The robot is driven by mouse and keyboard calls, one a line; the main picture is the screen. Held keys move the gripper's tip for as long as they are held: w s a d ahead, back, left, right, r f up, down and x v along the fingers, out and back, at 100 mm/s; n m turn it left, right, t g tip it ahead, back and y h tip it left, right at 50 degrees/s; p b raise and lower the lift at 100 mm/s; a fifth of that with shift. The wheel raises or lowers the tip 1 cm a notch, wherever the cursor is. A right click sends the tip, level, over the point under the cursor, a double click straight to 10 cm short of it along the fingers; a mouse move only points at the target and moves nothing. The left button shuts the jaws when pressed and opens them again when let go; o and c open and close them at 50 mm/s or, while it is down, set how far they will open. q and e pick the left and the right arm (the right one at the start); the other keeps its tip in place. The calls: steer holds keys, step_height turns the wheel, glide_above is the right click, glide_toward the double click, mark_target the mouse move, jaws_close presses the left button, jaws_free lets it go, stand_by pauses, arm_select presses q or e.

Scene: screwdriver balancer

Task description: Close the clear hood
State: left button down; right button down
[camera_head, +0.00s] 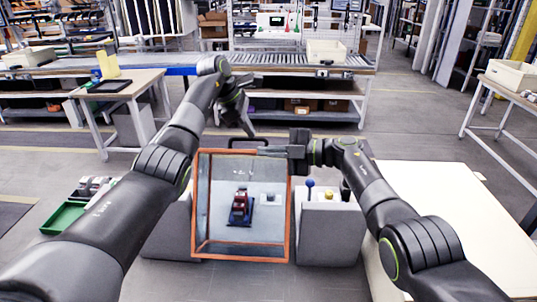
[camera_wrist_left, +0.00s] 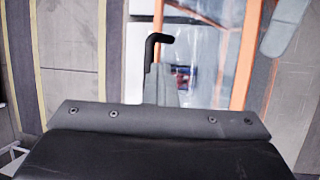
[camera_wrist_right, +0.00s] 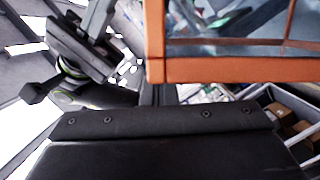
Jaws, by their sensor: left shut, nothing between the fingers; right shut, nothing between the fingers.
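The clear hood (camera_head: 200,215) has an orange frame and stands in front of me between two grey blocks. A red and blue device (camera_head: 240,207) shows through its clear panel. A black handle (camera_head: 248,138) is at the hood's top edge; a black hooked bar (camera_wrist_left: 158,42) shows in the left wrist view. My left gripper (camera_head: 249,131) is shut and empty, pointing down close to the handle; contact is unclear. My right gripper (camera_head: 262,152) is shut and empty at the frame's upper right edge. An orange frame bar (camera_wrist_right: 225,69) lies close ahead in the right wrist view.
A blue knob (camera_head: 310,183) and a yellow one stand on the right grey block (camera_head: 325,235). A pale tabletop (camera_head: 465,215) is at right. A green tray (camera_head: 65,217) is at left. A conveyor bench (camera_head: 290,62) crosses the back.

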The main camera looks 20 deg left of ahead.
arm_select(q)
steer(key=shift+s+a+f, duration=0.1)
steer(key=shift+a+f, duration=0.1)
steer(key=shift+f, duration=0.2)
steer(key=c, duration=1.5)
jaws_free()
